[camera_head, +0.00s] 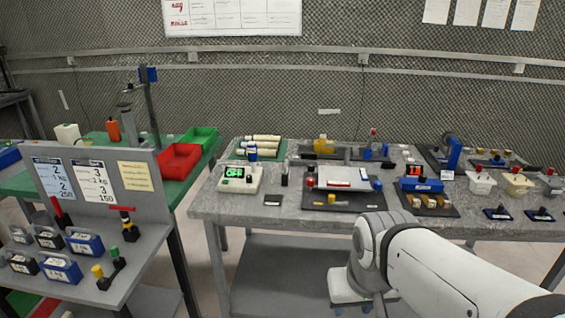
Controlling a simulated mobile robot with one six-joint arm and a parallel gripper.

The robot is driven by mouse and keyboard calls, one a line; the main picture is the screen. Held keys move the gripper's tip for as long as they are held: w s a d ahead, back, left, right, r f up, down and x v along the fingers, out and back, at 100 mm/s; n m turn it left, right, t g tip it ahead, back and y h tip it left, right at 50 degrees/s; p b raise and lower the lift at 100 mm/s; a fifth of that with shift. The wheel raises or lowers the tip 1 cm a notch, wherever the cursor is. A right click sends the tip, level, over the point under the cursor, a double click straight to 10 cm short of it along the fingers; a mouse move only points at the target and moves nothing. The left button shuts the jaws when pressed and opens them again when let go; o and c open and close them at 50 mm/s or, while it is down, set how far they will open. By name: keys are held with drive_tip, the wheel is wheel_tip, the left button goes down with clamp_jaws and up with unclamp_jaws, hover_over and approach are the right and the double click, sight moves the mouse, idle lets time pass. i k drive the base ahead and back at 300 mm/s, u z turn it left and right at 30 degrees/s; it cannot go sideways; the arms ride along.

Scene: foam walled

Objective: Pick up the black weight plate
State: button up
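I cannot clearly pick out a black weight plate. Several dark flat pieces lie on the grey bench, among them a small black square (272,200) near its front edge. Two small dark plates with knobs, one of them a dark blue-black plate (497,214), lie at the front right. Which of these, if any, is the weight plate is too small to tell. My white arm reaches in from the lower right in front of the bench. My gripper is not visible.
The grey bench (228,206) holds a scale (240,180), dark mats and several small tools. A grey display stand (150,225) with labelled blocks stands at the left front. Behind it are a red bin (180,163) and a green bin (199,138). Open floor lies between stand and bench.

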sight(285, 175)
drive_tip(key=z, duration=0.15)
drive_tip(key=i, duration=1.45)
drive_tip(key=u, duration=0.4)
